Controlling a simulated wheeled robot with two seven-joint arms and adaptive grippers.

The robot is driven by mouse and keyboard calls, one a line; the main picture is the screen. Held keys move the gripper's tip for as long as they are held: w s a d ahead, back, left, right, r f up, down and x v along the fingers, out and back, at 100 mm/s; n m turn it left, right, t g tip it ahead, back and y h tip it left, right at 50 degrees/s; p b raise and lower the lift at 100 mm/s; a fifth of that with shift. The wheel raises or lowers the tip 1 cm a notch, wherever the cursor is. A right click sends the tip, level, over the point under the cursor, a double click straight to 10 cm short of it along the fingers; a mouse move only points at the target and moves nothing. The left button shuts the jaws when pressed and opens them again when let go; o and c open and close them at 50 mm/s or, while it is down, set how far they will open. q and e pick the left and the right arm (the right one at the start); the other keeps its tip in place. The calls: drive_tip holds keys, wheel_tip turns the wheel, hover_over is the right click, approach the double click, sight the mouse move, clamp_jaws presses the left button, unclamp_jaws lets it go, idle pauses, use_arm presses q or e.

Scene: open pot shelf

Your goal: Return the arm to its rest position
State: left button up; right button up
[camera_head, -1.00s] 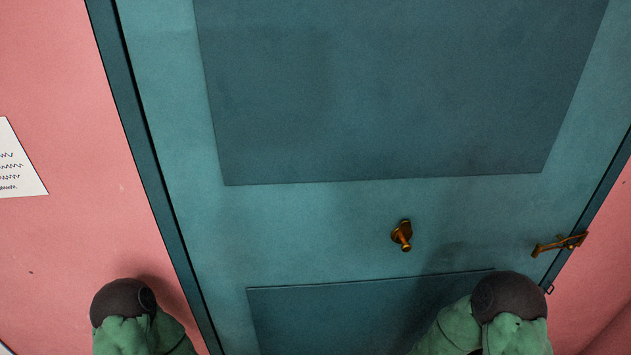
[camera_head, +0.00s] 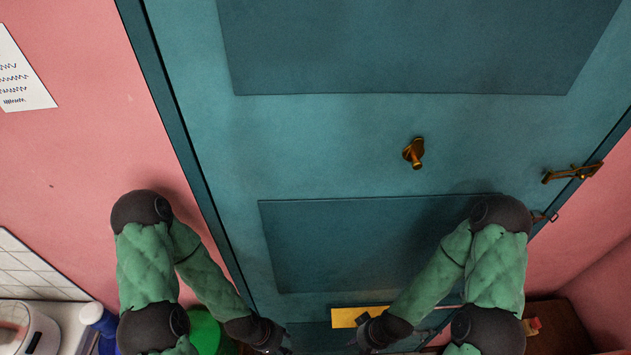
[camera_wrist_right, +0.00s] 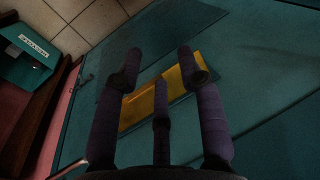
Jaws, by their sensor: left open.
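Both of my green arms show in the head view, bent at dark joints, with the forearms angled inward and down. My left gripper (camera_head: 272,340) is at the bottom edge, in front of the lower part of the teal door (camera_head: 330,150). Its fingers are small and partly cut off. My right gripper (camera_head: 362,335) is to the right of it, near a yellow plate (camera_head: 347,317). In the right wrist view the right gripper's fingers (camera_wrist_right: 160,70) are spread apart with nothing held. The yellow plate (camera_wrist_right: 148,107) shows behind and between them.
The door has a brass knob (camera_head: 413,153) and a brass latch (camera_head: 573,173) at its right edge. Pink walls flank it. A white appliance (camera_head: 38,325) and a blue-and-white bottle (camera_head: 98,318) stand at lower left. A brown surface (camera_head: 560,325) is at lower right.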

drive_tip(key=a+f+m+b, duration=0.3)
drive_tip(key=f+b, duration=1.3)
drive_tip(key=b, duration=0.1)
drive_tip(key=shift+s+f+y, duration=0.15)
drive_tip(key=shift+f+y, duration=0.1)
drive_tip(key=shift+y, duration=0.15)
idle(1.6)
